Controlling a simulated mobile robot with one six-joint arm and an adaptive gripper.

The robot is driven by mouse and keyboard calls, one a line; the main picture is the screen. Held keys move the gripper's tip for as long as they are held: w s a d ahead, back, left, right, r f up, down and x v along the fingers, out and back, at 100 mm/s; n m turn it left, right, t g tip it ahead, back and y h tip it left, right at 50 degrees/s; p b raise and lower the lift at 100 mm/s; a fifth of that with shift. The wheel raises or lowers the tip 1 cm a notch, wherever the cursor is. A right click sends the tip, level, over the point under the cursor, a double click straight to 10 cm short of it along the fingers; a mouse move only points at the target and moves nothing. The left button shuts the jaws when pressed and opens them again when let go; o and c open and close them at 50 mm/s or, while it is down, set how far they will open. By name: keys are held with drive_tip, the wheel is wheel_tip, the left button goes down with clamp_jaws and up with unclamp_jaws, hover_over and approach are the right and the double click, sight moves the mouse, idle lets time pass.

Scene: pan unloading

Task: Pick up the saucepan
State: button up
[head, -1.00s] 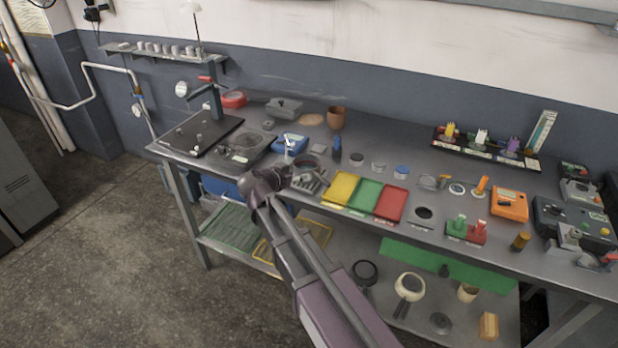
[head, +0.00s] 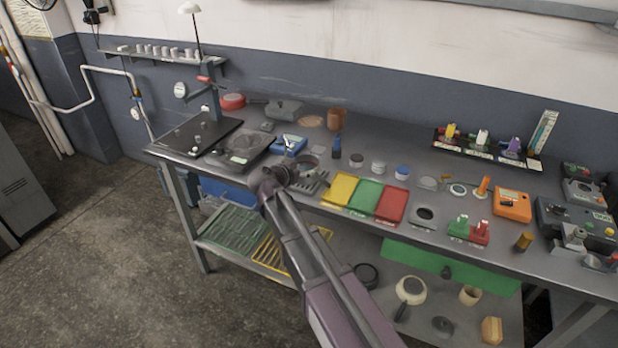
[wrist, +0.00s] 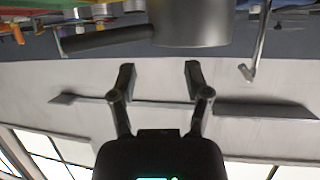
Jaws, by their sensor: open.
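A grey saucepan (wrist: 193,24) with a dark handle (wrist: 108,40) shows at the top of the upside-down wrist view. In the head view, its rim (head: 307,161) shows on the bench just past the end of my arm, partly hidden by it. My gripper (wrist: 159,72) is open and empty, both fingers apart. In the wrist view, a gap shows between the fingertips and the saucepan. In the head view, my gripper (head: 284,174) is small and dark beside the saucepan, its fingers hard to make out.
Yellow (head: 340,188), green (head: 366,196) and red (head: 392,205) trays lie right of the saucepan. A blue box (head: 290,146) and a dark blue bottle (head: 337,147) stand behind. A cream pan (head: 411,288) is on the lower shelf. Devices crowd the bench's right end.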

sight(317, 167)
drive_tip(key=shift+b+x, duration=0.4)
drive_tip(key=shift+x, duration=1.2)
drive_tip(key=shift+b+x, duration=1.05)
drive_tip(key=shift+x, duration=1.55)
drive_tip(key=shift+s+f, duration=0.1)
clamp_jaws()
